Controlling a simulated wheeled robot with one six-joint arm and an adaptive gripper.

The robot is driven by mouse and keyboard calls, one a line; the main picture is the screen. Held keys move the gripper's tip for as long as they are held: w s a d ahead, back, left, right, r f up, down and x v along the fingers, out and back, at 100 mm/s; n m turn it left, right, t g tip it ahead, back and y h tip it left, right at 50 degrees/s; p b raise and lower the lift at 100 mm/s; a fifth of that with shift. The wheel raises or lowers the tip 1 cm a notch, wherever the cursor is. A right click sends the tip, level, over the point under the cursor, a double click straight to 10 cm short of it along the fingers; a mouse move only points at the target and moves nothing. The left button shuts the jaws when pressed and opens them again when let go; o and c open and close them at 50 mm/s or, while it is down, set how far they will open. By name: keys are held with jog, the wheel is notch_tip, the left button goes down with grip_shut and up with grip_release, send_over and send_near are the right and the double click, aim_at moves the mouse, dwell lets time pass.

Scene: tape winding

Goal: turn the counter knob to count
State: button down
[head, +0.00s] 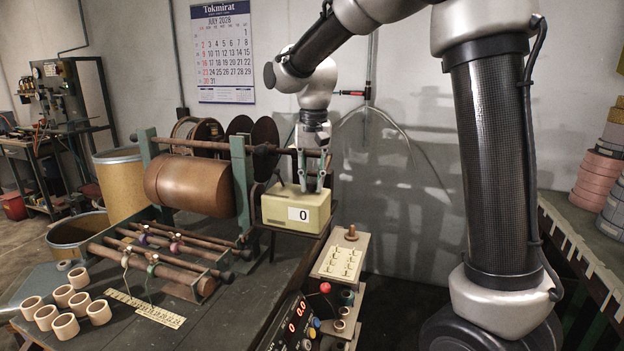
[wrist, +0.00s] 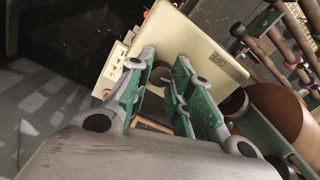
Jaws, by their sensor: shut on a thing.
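The counter (head: 283,213) is a cream box with a white label reading 0, beside the winding frame at the table's right end. In the wrist view its flat face (wrist: 190,38) lies just beyond my fingers. My gripper (head: 312,183) points down at the counter's top. In the wrist view my gripper (wrist: 165,66) has its green-sided fingers close together, with a dark rounded piece between them. My gripper is shut on this piece, which appears to be the counter knob. The fingers hide most of it, so its turn angle cannot be read.
A brown drum (head: 188,185) sits in a green frame left of the counter, with a rod (head: 215,146) passing close behind my gripper. A button panel (head: 341,262) and a control box (head: 297,327) stand in front. Several tan rings (head: 65,326) lie at left.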

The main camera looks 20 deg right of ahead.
jog(key=n, duration=1.2)
jog(key=shift+n, duration=2.1)
jog(key=c, duration=1.3)
grip_release()
jog(key=shift+o, duration=0.2)
